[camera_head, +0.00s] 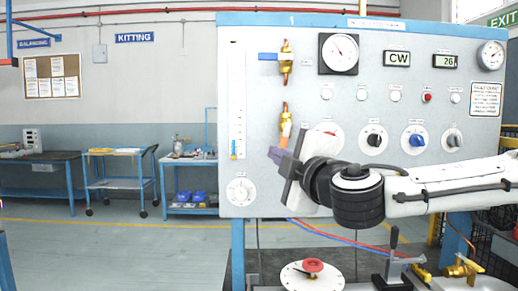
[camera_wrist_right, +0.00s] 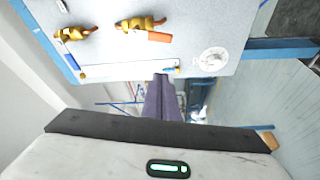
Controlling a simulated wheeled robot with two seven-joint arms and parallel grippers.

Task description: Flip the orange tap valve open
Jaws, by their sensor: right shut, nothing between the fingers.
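The tap valve has a brass body (camera_head: 284,110) and an orange handle (camera_head: 286,130), mounted on the left part of the grey panel (camera_head: 258,100). In the head view the handle hangs down along the valve, its lower end close behind my gripper. The right wrist view shows the orange handle (camera_wrist_right: 160,37) clear of the fingers. My right gripper (camera_head: 275,154) has dark purple fingers, shut and empty, at the handle's lower left. In the wrist view its fingertips (camera_wrist_right: 161,78) point at the panel, with a gap to the handle. My left gripper is not in view.
A scale tube (camera_head: 237,110) and a white dial (camera_head: 240,191) are left of the gripper. Floor at left is open.

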